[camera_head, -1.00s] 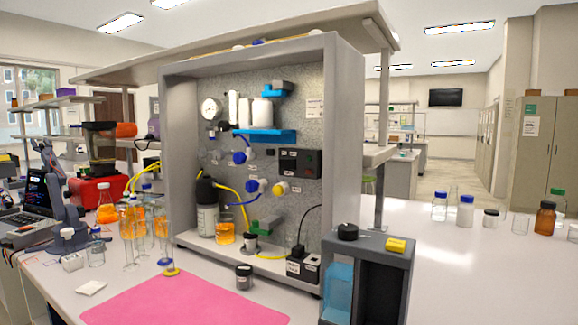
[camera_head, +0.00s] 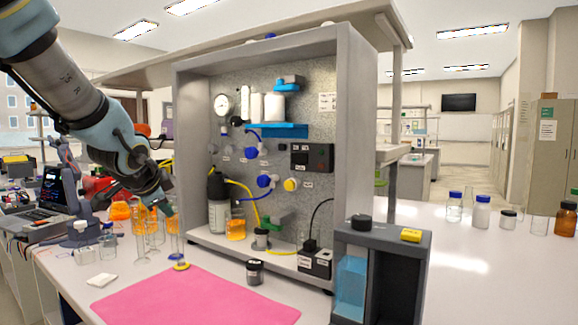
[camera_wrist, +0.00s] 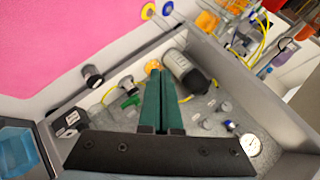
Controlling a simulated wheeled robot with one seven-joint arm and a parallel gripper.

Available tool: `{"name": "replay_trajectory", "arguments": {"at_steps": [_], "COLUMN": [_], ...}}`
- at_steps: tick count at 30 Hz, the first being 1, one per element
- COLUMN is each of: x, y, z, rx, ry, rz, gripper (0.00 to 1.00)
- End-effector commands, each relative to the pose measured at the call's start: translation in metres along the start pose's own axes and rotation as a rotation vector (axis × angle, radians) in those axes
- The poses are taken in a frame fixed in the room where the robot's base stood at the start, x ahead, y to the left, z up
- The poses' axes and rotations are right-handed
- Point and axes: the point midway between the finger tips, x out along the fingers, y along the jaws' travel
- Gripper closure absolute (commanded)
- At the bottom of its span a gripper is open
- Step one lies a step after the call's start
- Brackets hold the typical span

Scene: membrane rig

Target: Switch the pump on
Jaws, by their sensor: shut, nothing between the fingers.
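The membrane rig is a grey open-fronted frame (camera_head: 352,120) around a speckled panel. A dark control box (camera_head: 312,157) with a small reddish part is on the panel's right side; its labels are too small to read. A black-and-white box (camera_head: 315,262) with a black cable sits on the rig floor at right; it also shows in the wrist view (camera_wrist: 68,122). I cannot tell which one switches the pump. My gripper (camera_head: 172,210) is in front of the rig's left side, apart from both boxes. Its green fingers (camera_wrist: 158,76) are shut and empty.
A dark bottle (camera_head: 218,205), an orange beaker (camera_head: 236,227) and a green valve (camera_head: 277,222) stand inside the rig. Glass cylinders (camera_head: 150,232) stand near my gripper. A pink mat (camera_head: 195,298) lies in front, mostly clear. A grey stand (camera_head: 395,270) flanks the right.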

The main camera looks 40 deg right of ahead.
Motion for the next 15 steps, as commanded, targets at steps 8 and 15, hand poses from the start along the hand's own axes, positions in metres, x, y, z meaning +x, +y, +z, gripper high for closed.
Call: {"name": "replay_trajectory", "arguments": {"at_steps": [8,15], "x": [-0.027,-0.051], "y": [0.005,0.015], "z": [-0.195,-0.256], "rx": [0.573,0.746], "ry": [0.387,0.510], "rz": [-0.181,-0.263], "gripper": [1.00,1.00]}}
